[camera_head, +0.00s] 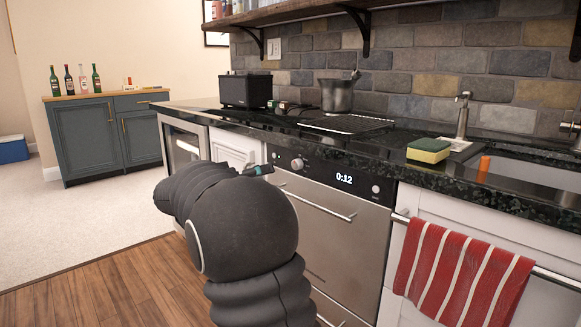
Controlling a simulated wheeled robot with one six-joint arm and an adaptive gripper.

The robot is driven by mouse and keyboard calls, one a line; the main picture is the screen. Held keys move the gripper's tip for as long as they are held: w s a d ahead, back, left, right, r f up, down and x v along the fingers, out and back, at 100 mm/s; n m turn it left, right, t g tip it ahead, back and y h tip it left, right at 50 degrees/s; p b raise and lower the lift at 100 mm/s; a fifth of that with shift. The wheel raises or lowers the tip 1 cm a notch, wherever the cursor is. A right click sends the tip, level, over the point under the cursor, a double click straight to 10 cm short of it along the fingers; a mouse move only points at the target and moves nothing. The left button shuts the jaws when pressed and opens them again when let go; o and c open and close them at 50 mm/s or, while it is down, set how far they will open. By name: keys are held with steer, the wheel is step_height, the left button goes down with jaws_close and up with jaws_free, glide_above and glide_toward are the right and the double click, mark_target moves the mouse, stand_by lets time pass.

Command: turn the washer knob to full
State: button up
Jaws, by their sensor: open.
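The washer (325,230) is a stainless steel front built in under the dark counter, with a black control panel along its top. A round metallic knob (297,164) sits on the left part of the panel. I cannot read its setting at this size. A lit display reading 0:12 (344,179) is to its right, and a small round button (376,188) is farther right. My gripper (258,170) shows only as a small dark and teal piece beyond my dark arm, left of the knob in the picture and apart from it. It is open and most of it is hidden.
A horizontal bar handle (320,203) runs below the panel. A red striped towel (462,275) hangs on a rail at right. A sponge (429,150), a pot (337,95) and a black toaster-like box (245,91) stand on the counter. Open floor lies at left.

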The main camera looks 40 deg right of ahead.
mark_target(294, 164)
steer(key=d, duration=1)
steer(key=shift+d, duration=0.15)
jaws_close()
